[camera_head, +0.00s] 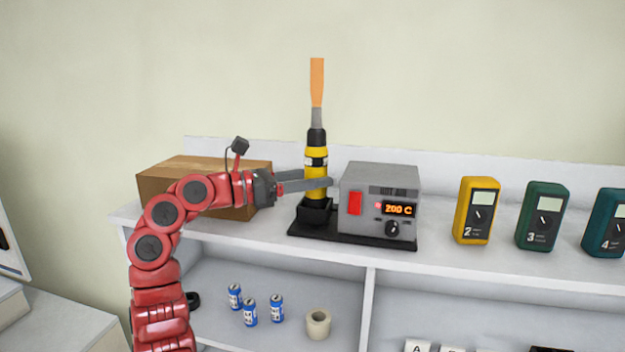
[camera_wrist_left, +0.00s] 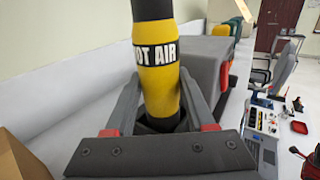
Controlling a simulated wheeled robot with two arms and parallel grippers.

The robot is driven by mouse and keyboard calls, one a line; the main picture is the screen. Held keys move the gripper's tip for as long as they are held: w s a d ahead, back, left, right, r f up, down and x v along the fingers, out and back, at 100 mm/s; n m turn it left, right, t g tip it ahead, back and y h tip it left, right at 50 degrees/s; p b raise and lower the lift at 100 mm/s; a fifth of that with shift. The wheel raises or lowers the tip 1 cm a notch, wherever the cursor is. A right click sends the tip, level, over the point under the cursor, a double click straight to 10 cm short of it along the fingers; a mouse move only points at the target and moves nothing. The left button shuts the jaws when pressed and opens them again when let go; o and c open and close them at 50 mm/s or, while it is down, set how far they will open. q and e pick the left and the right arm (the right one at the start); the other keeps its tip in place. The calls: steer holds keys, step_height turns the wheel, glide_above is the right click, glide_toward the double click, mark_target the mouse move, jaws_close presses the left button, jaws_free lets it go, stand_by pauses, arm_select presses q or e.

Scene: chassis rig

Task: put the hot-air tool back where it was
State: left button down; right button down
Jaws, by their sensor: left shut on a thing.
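The hot-air tool (camera_head: 316,161) has a yellow and black body with a grey nozzle, and an orange plume stands above the nozzle. It is upright, its lower end in the black holder (camera_head: 314,214) beside the grey control station (camera_head: 381,196), whose display reads 200 C. In the left wrist view the tool (camera_wrist_left: 158,80) shows a "HOT AIR" label. My left gripper (camera_head: 318,184) is shut on the tool's yellow body, with a finger on each side. Whether the tool is fully seated is hidden. My right gripper is not in view.
A cardboard box (camera_head: 165,180) stands behind my left arm on the shelf. Yellow (camera_head: 476,210), green (camera_head: 542,215) and teal (camera_head: 606,222) meters stand to the right. Blue cans (camera_head: 249,312) and a tape roll (camera_head: 318,323) are on the lower shelf.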

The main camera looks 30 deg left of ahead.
arm_select(q)
steer(key=shift+a+f, duration=0.1)
steer(key=shift+f, duration=0.6)
steer(key=shift+f, duration=0.15)
steer(key=c, duration=0.5)
jaws_free()
steer(key=shift+r, duration=0.2)
steer(key=b+v, duration=0.3)
steer(key=v, duration=0.2)
steer(key=b+v, duration=0.3)
steer(key=v, duration=0.2)
steer(key=shift+s+a+f, duration=0.2)
steer(key=shift+s+f, duration=0.05)
steer(key=shift+s, duration=0.05)
steer(key=shift+s+a+r, duration=0.15)
steer(key=shift+s+a, duration=0.25)
steer(key=shift+s, duration=0.1)
